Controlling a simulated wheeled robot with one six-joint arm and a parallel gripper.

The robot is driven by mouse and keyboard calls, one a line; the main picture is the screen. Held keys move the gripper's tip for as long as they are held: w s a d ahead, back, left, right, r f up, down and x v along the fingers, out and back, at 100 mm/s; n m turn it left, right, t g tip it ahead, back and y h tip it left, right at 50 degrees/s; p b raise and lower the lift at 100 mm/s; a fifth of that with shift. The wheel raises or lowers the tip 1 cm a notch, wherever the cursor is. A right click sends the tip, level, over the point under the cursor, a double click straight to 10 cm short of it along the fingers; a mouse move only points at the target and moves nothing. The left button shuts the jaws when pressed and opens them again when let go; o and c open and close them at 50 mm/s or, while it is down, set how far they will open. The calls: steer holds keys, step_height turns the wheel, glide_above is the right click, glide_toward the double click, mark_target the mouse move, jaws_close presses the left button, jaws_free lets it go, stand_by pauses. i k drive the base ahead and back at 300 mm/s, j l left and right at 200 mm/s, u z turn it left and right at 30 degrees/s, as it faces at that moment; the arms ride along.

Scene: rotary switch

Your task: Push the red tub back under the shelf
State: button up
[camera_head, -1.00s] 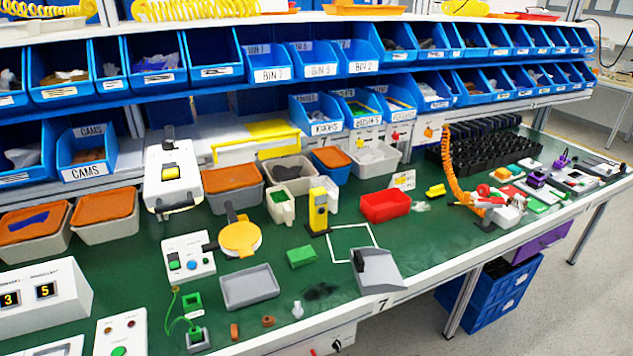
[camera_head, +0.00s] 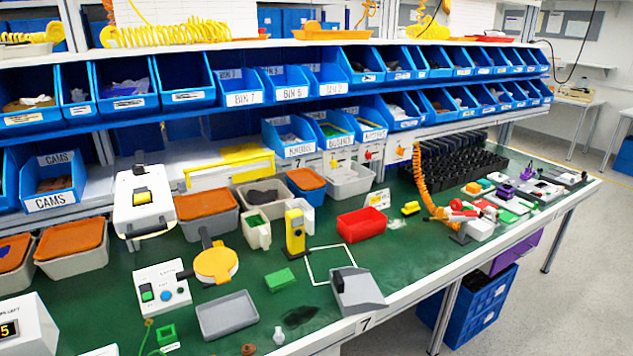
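The red tub (camera_head: 361,224) is a small open box and looks empty. It stands on the green worktop (camera_head: 420,245), right of the yellow device (camera_head: 295,231) and in front of a light grey tub (camera_head: 347,182). A gap of green worktop separates it from the bins at the back. The shelf (camera_head: 235,119) with blue bins runs above the rear of the worktop. My gripper is not in view.
A white outlined square (camera_head: 331,264) and a grey scoop-like tray (camera_head: 357,291) lie in front of the red tub. A small yellow block (camera_head: 411,208) and an orange coiled hose (camera_head: 420,178) stand to its right. A small label card (camera_head: 377,199) is behind it.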

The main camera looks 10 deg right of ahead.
mark_target(355, 227)
steer(key=i+l+u, duration=0.15)
steer(key=i+l, duration=1.2)
